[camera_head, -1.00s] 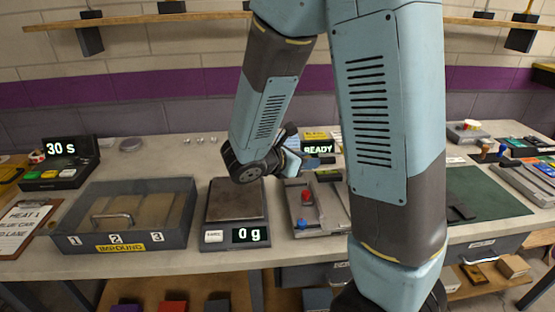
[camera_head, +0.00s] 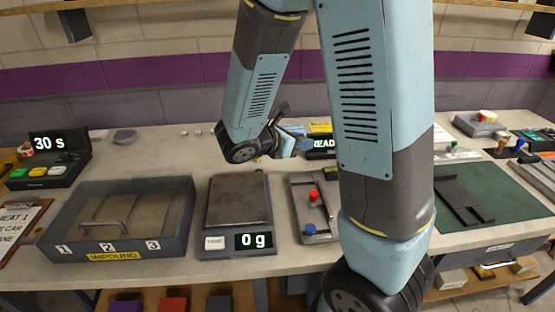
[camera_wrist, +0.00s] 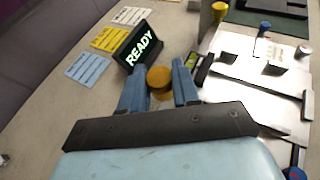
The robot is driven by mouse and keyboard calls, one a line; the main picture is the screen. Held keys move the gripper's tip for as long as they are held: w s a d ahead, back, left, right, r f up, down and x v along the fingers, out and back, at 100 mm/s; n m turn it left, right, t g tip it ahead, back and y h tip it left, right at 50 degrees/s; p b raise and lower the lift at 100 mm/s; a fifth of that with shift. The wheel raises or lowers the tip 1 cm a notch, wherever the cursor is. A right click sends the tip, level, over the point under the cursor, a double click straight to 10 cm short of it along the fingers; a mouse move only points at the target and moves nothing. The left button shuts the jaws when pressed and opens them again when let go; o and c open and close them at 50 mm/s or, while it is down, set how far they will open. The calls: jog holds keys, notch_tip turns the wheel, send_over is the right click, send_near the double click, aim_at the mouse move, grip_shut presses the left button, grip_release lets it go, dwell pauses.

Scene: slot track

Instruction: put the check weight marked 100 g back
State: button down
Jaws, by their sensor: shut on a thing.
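My gripper (camera_wrist: 159,66) is shut on a small brass-coloured round weight (camera_wrist: 159,79), with one blue finger on each side of it in the wrist view. No marking on the weight can be read. In the head view my gripper (camera_head: 297,140) is behind the slotted plate and to the right of the scale, and the weight cannot be made out there. The scale (camera_head: 238,200) has a bare pan and reads 0 g. A few small silvery pieces (camera_head: 198,132) stand at the back of the bench, left of my gripper; their markings are too small to read.
A READY display (camera_wrist: 142,47) stands just beyond my fingers, beside several cards (camera_wrist: 88,68). The slotted metal plate (camera_wrist: 245,75) with coloured knobs lies close on the right. An IMPOUND box (camera_head: 120,222) and a 30 s timer (camera_head: 48,160) stand left of the scale.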

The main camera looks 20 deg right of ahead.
jog(key=shift+d, duration=0.1)
jog(key=w+a+f, duration=0.1)
jog(key=w+f, duration=0.2)
jog(key=w, duration=0.1)
jog(key=w+f, duration=0.3)
jog(key=w, duration=0.1)
jog(key=w+a+f, duration=0.1)
jog(key=w+f, duration=0.2)
jog(key=w, duration=0.2)
jog(key=shift+a+f, duration=0.15)
jog(key=shift+a, duration=0.2)
jog(key=shift+w+f, duration=0.25)
jog(key=shift+f, duration=0.05)
notch_tip(320, 180, down, 3)
jog(key=shift+w+f, duration=0.1)
jog(key=c, duration=0.8)
grip_release()
